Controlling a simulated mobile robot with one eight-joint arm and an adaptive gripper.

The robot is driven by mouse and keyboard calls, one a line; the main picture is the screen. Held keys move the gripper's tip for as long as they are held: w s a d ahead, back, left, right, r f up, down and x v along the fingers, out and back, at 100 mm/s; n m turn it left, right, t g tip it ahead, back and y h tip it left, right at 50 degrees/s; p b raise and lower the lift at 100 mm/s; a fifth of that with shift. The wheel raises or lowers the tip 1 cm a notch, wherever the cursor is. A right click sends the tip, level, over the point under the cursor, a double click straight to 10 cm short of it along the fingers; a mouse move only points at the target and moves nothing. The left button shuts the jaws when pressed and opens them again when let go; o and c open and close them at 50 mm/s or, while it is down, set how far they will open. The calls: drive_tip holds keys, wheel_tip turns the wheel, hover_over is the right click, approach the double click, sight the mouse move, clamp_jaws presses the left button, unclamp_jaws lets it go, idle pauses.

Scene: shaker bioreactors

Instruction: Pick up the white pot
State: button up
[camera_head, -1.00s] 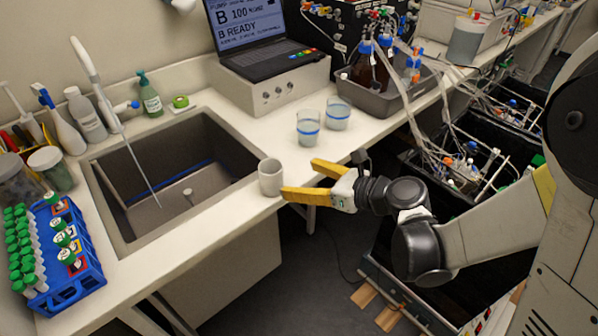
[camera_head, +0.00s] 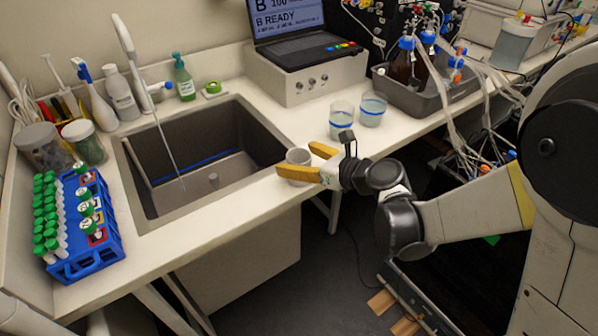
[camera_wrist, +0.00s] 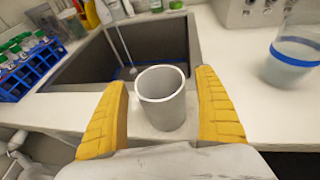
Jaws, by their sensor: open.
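The white pot (camera_head: 298,158) stands upright on the counter at the front right corner of the sink. It looks empty. In the wrist view the pot (camera_wrist: 164,103) is between the two yellow fingers of my gripper (camera_wrist: 164,112), with a gap on each side. In the head view my gripper (camera_head: 311,162) is open, one finger in front of the pot and hiding its lower part, the other finger behind it to the right. The fingers do not appear closed on the pot.
The sink (camera_head: 150,212) opens just left of the pot. Two beakers with blue bands (camera_head: 341,121) stand to the right, behind my gripper. A blue tube rack (camera_head: 108,252) is at far left. The counter's front edge runs close by the pot.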

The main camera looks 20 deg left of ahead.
drive_tip(key=c, duration=1.1)
